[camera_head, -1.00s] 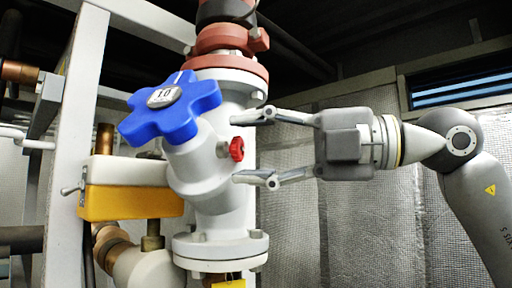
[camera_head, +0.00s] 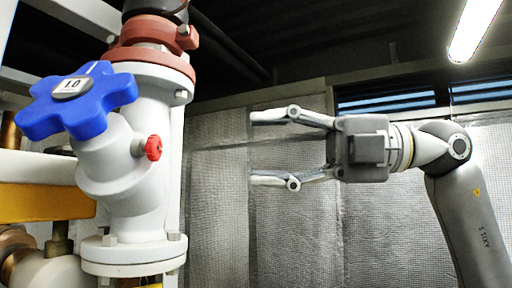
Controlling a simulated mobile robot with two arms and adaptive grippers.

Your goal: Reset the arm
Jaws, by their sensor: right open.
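My right gripper (camera_head: 258,149) is open and empty, with its two fingers pointing left. It hangs in free space to the right of the white valve body (camera_head: 130,190), clear of it. The blue star-shaped handwheel (camera_head: 92,112), with a "1.0" label on its hub, sits on the valve at the upper left. My left gripper is not in view.
A red-brown flange (camera_head: 150,58) tops the valve, and a white flange (camera_head: 130,255) lies below it. Behind is a silver quilted wall (camera_head: 220,215). The space around my right gripper is clear.

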